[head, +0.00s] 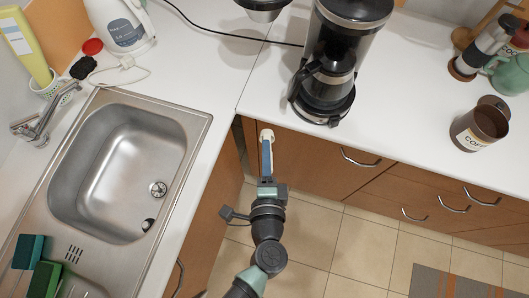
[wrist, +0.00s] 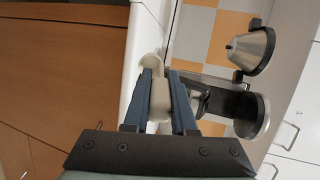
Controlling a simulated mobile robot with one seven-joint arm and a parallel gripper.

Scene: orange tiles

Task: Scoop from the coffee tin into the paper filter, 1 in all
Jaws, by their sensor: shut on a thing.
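My gripper (head: 267,152) is shut on a pale scoop (head: 267,135), in front of the counter corner between sink and coffee maker. In the wrist view the scoop (wrist: 158,98) sits between the two blue fingers, its bowl end pointing away from me; whether it holds coffee cannot be told. The brown coffee tin (head: 470,133) stands open and upright on the right counter, well apart from my gripper. A round lid (head: 493,102) lies behind it. A metallic cone-shaped piece (head: 262,7) is cut off at the top edge. I cannot make out the paper filter.
A black coffee maker (head: 345,40) with a glass carafe stands right of and beyond my gripper. A sink (head: 120,180) lies left, with a tap (head: 38,128), sponges and a kettle (head: 122,28) around it. A grinder (head: 478,50) stands far right. White counter is clear between coffee maker and tin.

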